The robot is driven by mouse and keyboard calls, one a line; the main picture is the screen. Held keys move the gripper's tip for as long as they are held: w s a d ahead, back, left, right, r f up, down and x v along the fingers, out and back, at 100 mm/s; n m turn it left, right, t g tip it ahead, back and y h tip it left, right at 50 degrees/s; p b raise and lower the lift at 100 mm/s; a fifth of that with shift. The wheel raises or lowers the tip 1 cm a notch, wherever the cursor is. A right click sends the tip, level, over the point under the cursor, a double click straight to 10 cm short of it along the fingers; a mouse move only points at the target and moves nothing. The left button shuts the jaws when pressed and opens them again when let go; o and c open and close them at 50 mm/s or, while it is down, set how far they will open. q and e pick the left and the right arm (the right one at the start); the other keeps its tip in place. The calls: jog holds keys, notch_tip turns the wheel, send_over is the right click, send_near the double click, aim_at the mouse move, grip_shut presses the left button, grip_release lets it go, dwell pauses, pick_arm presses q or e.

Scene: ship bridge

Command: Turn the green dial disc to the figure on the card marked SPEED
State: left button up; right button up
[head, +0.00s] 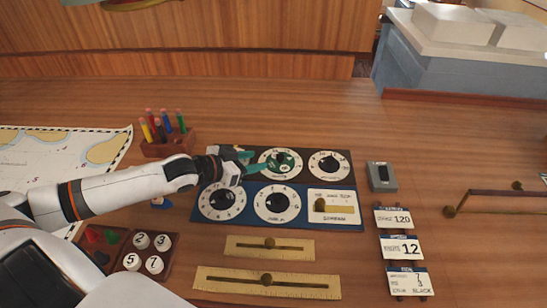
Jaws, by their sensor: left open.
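The green dial disc (283,161) sits in the middle of a white dial in the top row of the dark panel, with a dark knob on it. My left gripper (260,160) reaches in from the left. Its teal fingers are apart and point at the disc from its left side. I see nothing between them, and cannot tell whether a fingertip touches the dial. Three cards stand at the right: a top card (394,218) showing 120, a middle card (401,248) showing 12, and a bottom card (410,282) with several lines. The small headings are too small to read surely.
More white dials surround it, including one at the right (329,165) and two on the blue panel (249,204) below.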

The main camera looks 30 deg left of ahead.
aim_at(279, 156)
pick_arm(q)
jog(key=x, duration=0.8)
jog(key=shift+r+p, duration=0.1)
jog(key=shift+p, duration=0.2)
jog(key=shift+s, duration=0.1)
